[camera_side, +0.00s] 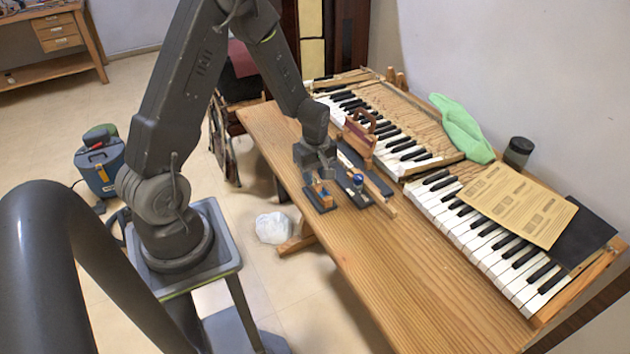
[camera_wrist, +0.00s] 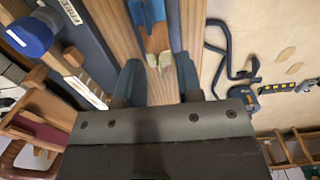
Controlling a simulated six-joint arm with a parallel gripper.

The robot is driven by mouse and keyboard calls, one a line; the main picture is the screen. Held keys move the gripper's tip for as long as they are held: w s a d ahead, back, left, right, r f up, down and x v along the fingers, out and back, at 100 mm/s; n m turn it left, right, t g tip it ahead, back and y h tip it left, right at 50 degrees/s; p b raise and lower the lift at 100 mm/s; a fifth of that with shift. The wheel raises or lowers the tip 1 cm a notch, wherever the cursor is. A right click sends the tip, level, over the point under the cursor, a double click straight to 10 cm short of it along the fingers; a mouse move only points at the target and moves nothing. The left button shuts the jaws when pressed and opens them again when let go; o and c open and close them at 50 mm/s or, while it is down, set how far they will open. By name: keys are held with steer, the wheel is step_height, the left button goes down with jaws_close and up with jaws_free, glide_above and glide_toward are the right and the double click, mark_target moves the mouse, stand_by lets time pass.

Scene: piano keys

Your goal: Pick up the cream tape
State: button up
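My gripper (camera_side: 320,174) points down over the left edge of the wooden bench. In the wrist view, the two dark fingers (camera_wrist: 158,75) stand apart with no object clearly held between them. Two small cream pieces, perhaps the cream tape (camera_wrist: 165,60), lie just ahead of the gap between the fingertips, at the end of an orange-brown block (camera_wrist: 155,36). In the side view, that small wooden-coloured object (camera_side: 323,195) stands on a dark base below my gripper. The cream tape cannot be made out there, and whether the fingers touch it is unclear.
A blue-capped item (camera_side: 357,180) on a dark strip stands just right of the gripper; its blue cap shows in the wrist view (camera_wrist: 32,36). The bench's front part (camera_side: 400,275) is clear.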

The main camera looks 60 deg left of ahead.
steer(key=shift+f, duration=0.3)
steer(key=shift+c, duration=0.2)
jaws_close()
